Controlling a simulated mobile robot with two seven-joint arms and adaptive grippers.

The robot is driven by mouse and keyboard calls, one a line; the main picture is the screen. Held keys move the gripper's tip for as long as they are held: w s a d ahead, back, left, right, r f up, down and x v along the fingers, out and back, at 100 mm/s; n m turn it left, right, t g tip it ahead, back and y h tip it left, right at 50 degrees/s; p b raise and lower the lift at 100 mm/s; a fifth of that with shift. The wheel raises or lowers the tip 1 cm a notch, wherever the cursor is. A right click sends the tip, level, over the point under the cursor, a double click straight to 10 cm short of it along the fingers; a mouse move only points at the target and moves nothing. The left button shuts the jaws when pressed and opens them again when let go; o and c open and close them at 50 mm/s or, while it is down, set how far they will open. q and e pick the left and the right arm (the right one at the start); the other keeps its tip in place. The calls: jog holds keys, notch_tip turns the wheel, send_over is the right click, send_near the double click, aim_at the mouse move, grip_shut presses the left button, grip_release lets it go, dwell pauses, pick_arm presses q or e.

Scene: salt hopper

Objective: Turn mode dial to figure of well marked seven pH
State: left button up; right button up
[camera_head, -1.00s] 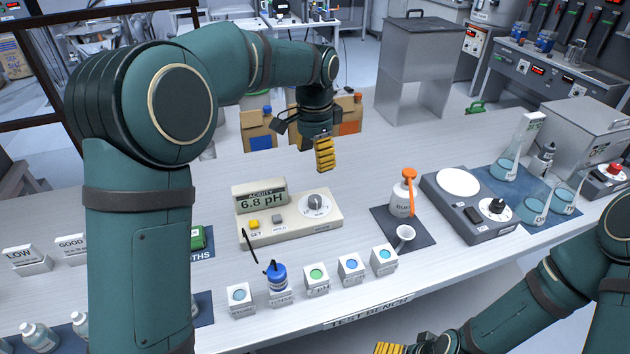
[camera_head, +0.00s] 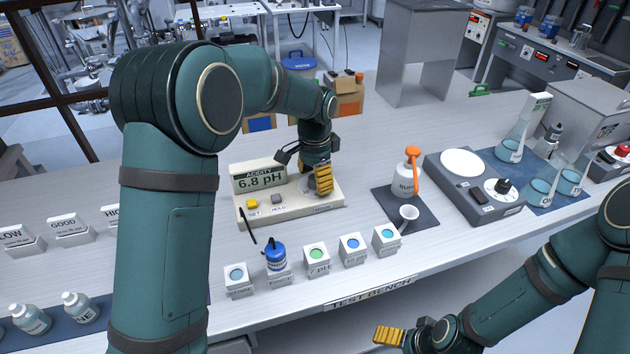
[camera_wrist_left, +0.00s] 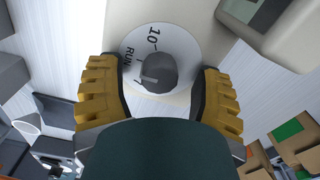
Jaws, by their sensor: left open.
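The pH meter (camera_head: 290,207) is a cream box on the bench, its display (camera_head: 259,177) reading "ACIDITY 6.8 pH". Its mode dial is mostly hidden behind my left gripper (camera_head: 318,183) in the head view. In the left wrist view the grey dial knob (camera_wrist_left: 158,72) sits on a white disc marked "10", "RUN" and "7". My left gripper (camera_wrist_left: 160,95) is open, its yellow fingers on either side of the knob with gaps visible. The well marked "7 pH" (camera_head: 317,259) is a white block with a green top. My right gripper (camera_head: 390,336) is at the bottom edge; its opening is unclear.
White well blocks, one holding a blue-capped probe (camera_head: 275,255), line the bench front. A stirrer (camera_head: 475,188) stands farther right.

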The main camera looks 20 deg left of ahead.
pick_arm(q)
jog(key=shift+f, duration=0.25)
grip_shut()
jog(key=shift+r, duration=0.1)
jog(key=n+p, duration=0.2)
jog(key=shift+n, duration=0.4)
jog(key=n+p, duration=0.2)
jog(key=n, duration=0.1)
jog(key=shift+n, duration=0.3)
jog(key=n+p, duration=0.2)
jog(key=n, duration=0.3)
jog(key=shift+n, duration=0.3)
jog(key=shift+p, duration=0.3)
